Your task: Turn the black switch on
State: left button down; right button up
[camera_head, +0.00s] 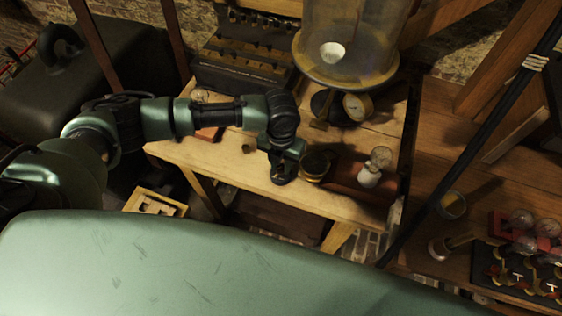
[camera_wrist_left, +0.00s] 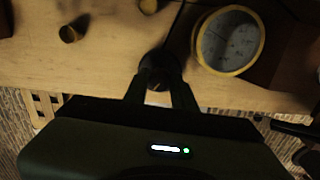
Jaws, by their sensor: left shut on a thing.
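The black switch (camera_wrist_left: 159,64) is a dark, round knob at the front edge of the wooden table, seen between my fingertips in the left wrist view. My left gripper (camera_wrist_left: 160,86) is shut on it, one finger on each side. In the head view my left gripper (camera_head: 281,170) points down at the table's front edge, and the switch there is mostly hidden by the gripper. Its on or off position cannot be told. My right gripper is not in view.
A brass-rimmed dial (camera_wrist_left: 228,40) stands just right of the switch. The wooden table (camera_head: 218,158) also carries a glass bell jar (camera_head: 352,35), a small gauge (camera_head: 356,106) and a white-knobbed piece (camera_head: 370,178). A small brass cup (camera_wrist_left: 70,34) lies to the left.

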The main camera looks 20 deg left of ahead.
aim_at(281, 167)
pick_arm(q)
jog(key=shift+m, duration=0.9)
jog(key=c, duration=1.1)
grip_release()
jog(key=shift+c, duration=0.2)
jog(key=shift+r, duration=0.1)
notch_tip(281, 167, up, 8)
jog(key=shift+f+b, duration=0.1)
jog(key=shift+b, duration=0.6)
